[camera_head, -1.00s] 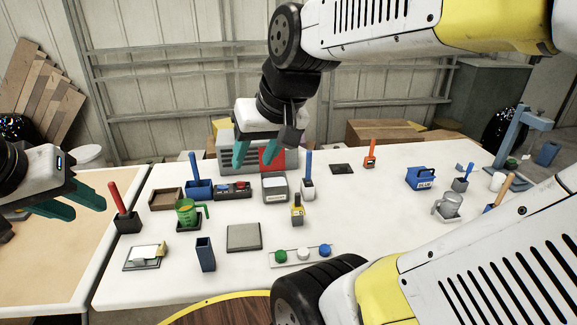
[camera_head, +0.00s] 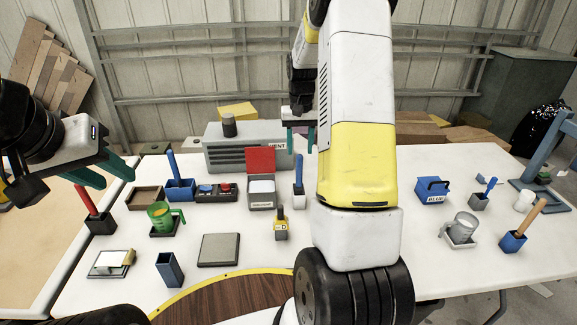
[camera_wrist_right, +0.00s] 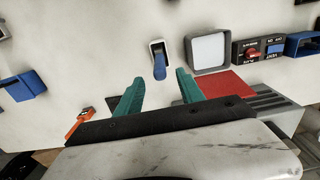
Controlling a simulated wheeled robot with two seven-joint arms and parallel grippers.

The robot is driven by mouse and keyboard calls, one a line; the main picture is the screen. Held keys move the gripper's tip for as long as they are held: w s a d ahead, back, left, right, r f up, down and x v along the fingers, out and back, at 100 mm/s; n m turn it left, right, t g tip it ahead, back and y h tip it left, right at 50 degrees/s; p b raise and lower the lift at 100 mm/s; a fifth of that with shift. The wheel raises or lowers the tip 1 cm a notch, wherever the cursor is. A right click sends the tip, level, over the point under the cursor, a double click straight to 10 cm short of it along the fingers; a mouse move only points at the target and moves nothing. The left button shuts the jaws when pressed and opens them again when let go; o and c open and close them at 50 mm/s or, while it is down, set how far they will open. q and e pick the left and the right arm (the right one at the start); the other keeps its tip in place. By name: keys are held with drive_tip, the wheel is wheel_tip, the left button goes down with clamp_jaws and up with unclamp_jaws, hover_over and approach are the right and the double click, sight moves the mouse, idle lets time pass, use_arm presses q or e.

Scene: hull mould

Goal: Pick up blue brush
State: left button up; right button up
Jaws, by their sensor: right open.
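A blue-handled brush (camera_head: 298,169) stands upright in a small white holder (camera_head: 299,189) at mid-table. In the right wrist view its blue handle (camera_wrist_right: 159,68) lies just beyond and between my right fingertips. My right gripper (camera_head: 301,138) is open and empty, above and behind the brush; it also shows in the right wrist view (camera_wrist_right: 160,82). Another blue handle (camera_head: 172,164) stands in a blue holder to the left, and a short one (camera_head: 491,186) is at the far right. My left gripper (camera_head: 107,173) is open and empty at the table's left side.
A grey box with a red flap (camera_head: 261,160) stands left of the white holder. A yellow-topped bottle (camera_head: 281,222) is in front. A green cup (camera_head: 160,215), a red-handled tool (camera_head: 86,200) and a blue case (camera_head: 432,190) stand around. My right arm hides the table's middle right.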

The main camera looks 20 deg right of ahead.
sight(299, 165)
wheel_tip(299, 165, down, 8)
drive_tip(key=shift+r, duration=0.25)
clamp_jaws()
